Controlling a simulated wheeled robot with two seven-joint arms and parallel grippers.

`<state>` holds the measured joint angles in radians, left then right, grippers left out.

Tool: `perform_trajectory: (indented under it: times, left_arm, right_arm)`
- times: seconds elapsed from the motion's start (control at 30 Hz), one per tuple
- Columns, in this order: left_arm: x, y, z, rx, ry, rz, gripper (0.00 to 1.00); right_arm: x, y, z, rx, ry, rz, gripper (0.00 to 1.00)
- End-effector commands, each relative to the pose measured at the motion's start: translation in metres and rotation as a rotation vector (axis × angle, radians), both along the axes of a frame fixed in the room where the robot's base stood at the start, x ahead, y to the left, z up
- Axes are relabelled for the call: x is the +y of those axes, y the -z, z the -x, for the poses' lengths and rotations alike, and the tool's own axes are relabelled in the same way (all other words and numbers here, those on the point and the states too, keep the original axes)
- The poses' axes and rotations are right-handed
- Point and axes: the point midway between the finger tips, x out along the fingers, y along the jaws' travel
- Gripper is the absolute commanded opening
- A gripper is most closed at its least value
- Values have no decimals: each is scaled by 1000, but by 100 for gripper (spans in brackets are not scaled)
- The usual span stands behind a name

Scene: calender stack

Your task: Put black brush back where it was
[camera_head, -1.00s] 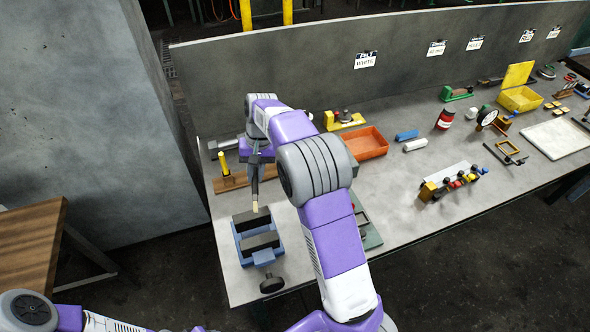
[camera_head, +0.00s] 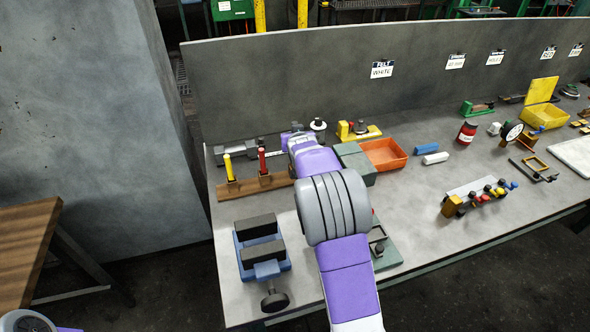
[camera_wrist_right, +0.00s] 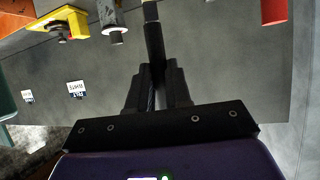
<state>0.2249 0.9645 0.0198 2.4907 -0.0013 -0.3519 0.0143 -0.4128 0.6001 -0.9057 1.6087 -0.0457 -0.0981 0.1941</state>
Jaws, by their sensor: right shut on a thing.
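My right gripper shows in the right wrist view (camera_wrist_right: 153,78), its dark fingers shut on a black brush (camera_wrist_right: 153,42). The brush runs up from the fingers out of the top of that view, with a thin pale band near the edge. A wooden rack (camera_head: 222,191) lies at the left of the bench. A yellow-handled tool (camera_head: 228,167) and a red-handled tool (camera_head: 262,161) stand upright in it. My left gripper is out of view.
A blue vise (camera_head: 268,264) stands at the front left of the bench. A grey-green box (camera_head: 356,160) and an orange tray (camera_head: 385,151) lie right of my arm. A yellow clamp-like object (camera_head: 357,132) is behind them, before a grey back panel (camera_head: 300,85).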

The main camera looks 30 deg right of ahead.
Motion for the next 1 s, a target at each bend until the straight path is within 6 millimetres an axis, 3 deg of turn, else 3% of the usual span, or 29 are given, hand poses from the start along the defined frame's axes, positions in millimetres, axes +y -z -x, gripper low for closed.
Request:
perform_trajectory:
  times: [0.03, 0.3, 0.57, 0.97, 1.0]
  left_arm:
    - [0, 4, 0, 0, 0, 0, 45]
    - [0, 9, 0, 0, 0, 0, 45]
    - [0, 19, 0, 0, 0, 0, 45]
    - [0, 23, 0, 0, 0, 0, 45]
    - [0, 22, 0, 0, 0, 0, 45]
  right_arm:
    - [-1, 12, 1, 3, 1, 0, 0]
    - [0, 36, 0, 2, 0, 0, 0]
    - [0, 76, 0, 4, 0, 0, 0]
    - [0, 81, 0, 1, 0, -2, 0]
    - [0, 80, 0, 2, 0, -1, 25]
